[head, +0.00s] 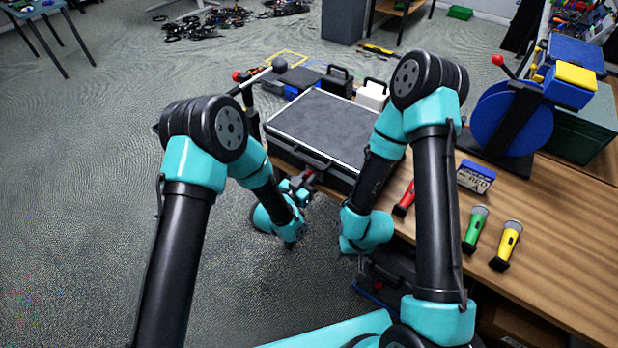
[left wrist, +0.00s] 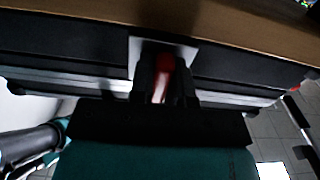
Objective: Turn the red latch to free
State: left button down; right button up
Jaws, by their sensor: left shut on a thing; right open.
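The red latch (left wrist: 164,64) sits on a pale plate on the front of a black-and-silver case (head: 322,124). In the head view only a little red of the latch (head: 309,172) shows at the case's front edge, by its handle. My left gripper (head: 301,183) is at the case front. In the left wrist view my left gripper (left wrist: 163,84) is shut on the latch, one dark finger on each side. The latch's exact turn is hard to read. My right gripper (head: 346,251) is open and empty, low in front of the table edge, apart from the case.
Black and white small cases (head: 372,95) stand behind the big case.

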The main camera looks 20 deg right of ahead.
pick_arm(q)
jog(key=c, duration=1.1)
grip_release()
jog(key=v, duration=1.7)
jog(key=shift+s+a, duration=0.1)
jog(key=shift+s, duration=0.1)
